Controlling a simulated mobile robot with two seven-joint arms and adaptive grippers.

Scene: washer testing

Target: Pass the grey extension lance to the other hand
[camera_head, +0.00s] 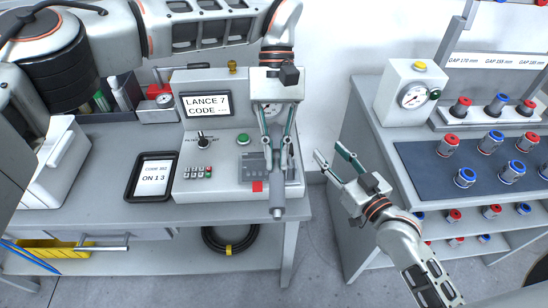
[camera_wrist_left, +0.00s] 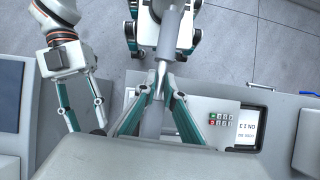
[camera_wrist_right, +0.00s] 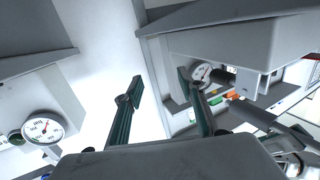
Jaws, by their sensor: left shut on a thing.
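The grey extension lance (camera_head: 278,192) is a slim rod with a darker lower end, standing out past the bench's front edge in the head view. My left gripper (camera_head: 277,146) is shut on it above the bench unit. In the left wrist view the fingers (camera_wrist_left: 159,82) close around the lance (camera_wrist_left: 168,45). My right gripper (camera_head: 332,157) is to the right of the lance, apart from it, with its fingers spread and nothing between them. Its open fingers (camera_wrist_right: 160,82) also show in the right wrist view.
The right bench (camera_head: 405,158) holds a gauge box (camera_head: 408,92) and several red and blue fittings. A gap separates the benches.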

